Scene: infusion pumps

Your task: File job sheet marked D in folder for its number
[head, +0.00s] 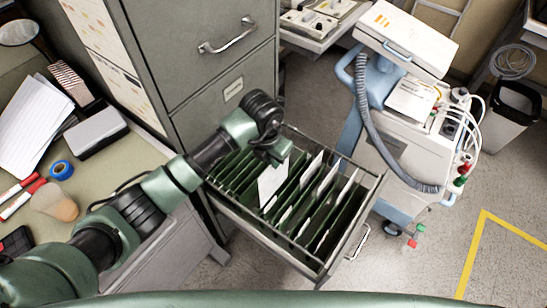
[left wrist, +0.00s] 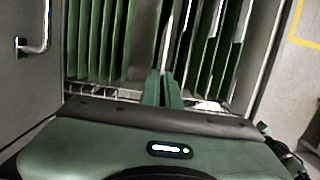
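My left gripper (head: 272,160) is over the open file drawer, pointing down. It is shut on a white sheet (head: 272,184), which hangs upright among the green folders (head: 309,210). The sheet's lower edge is hidden by the folders, and I cannot read any mark on it. In the left wrist view, the closed fingers (left wrist: 162,88) hold the sheet, which is seen nearly edge-on (left wrist: 167,38). Green folders (left wrist: 98,40) hang on both sides of it. Several folders have white paper or tabs along their tops; no numbers are legible. My right gripper is not in view.
The grey cabinet (head: 190,50) stands behind the drawer (head: 265,233), which has a front handle (head: 362,240). The desk (head: 110,170) at left holds papers (head: 32,120), blue tape (head: 61,170) and markers. A wheeled medical machine (head: 410,150) stands close to the right. Floor is clear at lower right.

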